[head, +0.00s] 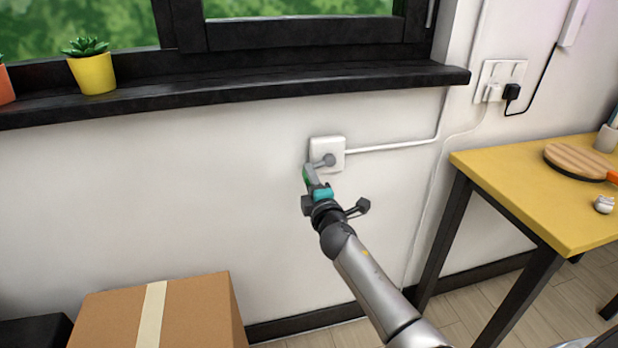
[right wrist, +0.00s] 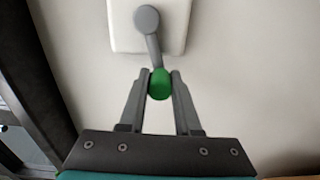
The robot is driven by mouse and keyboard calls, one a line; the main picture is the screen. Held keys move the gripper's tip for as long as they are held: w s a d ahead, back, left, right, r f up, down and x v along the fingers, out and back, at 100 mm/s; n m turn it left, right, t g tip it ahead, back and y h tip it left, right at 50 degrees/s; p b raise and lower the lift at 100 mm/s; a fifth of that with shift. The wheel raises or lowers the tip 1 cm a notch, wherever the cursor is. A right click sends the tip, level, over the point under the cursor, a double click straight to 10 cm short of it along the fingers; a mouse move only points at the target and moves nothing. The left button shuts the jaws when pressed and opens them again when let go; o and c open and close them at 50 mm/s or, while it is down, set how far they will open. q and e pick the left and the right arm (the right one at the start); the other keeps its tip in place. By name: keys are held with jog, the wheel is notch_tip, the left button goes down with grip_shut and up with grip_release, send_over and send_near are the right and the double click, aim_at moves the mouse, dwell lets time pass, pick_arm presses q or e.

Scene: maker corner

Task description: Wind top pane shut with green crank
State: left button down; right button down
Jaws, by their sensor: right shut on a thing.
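The crank is a grey arm on a white wall plate (head: 335,148) below the window. Its green knob (right wrist: 160,84) sits between the two fingers of my right gripper (right wrist: 160,92), which is shut on it. In the right wrist view the grey crank arm (right wrist: 152,42) runs from its hub down to the knob. In the head view my right gripper (head: 308,178) largely covers the knob. Only the lower part of the black-framed window (head: 300,30) shows; the top pane is out of view. My left gripper is not in view.
A black sill (head: 250,88) juts out above the crank and bears a yellow plant pot (head: 92,74). A cardboard box (head: 190,312) stands below left. A yellow table (head: 510,178) stands at right.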

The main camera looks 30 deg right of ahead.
jog(key=c, duration=0.6)
grip_release()
jog(key=shift+s, duration=0.15)
pick_arm(q)
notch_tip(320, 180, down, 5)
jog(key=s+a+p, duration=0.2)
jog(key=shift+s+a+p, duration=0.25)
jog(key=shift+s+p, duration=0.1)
jog(key=shift+p, duration=0.05)
pick_arm(e)
jog(key=v, duration=1.5)
jog(key=shift+a, duration=0.1)
